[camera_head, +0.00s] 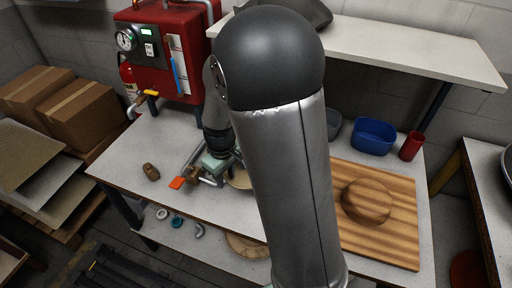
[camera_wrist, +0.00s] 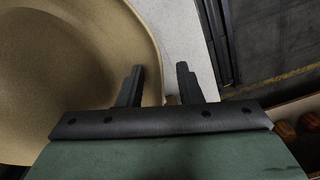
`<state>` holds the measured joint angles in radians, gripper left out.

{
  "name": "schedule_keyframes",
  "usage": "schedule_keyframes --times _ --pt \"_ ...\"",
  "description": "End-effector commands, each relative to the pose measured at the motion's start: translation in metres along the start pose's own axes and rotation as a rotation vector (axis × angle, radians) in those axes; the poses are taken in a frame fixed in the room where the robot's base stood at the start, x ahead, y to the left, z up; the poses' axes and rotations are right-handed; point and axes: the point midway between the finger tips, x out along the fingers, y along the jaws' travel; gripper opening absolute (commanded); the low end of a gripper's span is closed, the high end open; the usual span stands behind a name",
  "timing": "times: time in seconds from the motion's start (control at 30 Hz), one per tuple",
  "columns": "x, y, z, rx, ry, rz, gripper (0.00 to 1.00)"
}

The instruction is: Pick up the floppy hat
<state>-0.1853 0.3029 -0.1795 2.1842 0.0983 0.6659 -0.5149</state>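The tan floppy hat (camera_wrist: 60,80) fills the left of the wrist view, its curved brim edge running down to the fingers. In the head view a small part of the hat (camera_head: 240,179) shows on the table, mostly hidden behind my arm. My gripper (camera_wrist: 160,85) is open, one finger over the brim and the other beyond its edge, over the white table. I cannot tell whether either finger touches the hat. In the head view my gripper (camera_head: 205,172) is low over the table, left of the hat, partly hidden.
A brown block (camera_head: 151,172) lies at left. A white shelf (camera_head: 410,50) overhangs the back.

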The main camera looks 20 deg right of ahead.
Motion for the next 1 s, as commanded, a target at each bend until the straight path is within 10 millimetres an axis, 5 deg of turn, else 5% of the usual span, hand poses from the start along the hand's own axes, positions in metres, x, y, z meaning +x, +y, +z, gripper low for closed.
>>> schedule_keyframes --times 0.3,0.43,0.8,1.0 --pt "0.008 0.000 0.000 0.002 0.001 0.000 0.32" --pt "0.008 0.000 0.000 0.001 0.001 0.000 0.00" --pt "0.006 0.000 -0.001 0.001 0.003 0.001 0.00" --pt "-0.023 0.000 -0.002 0.001 0.010 0.003 0.00"
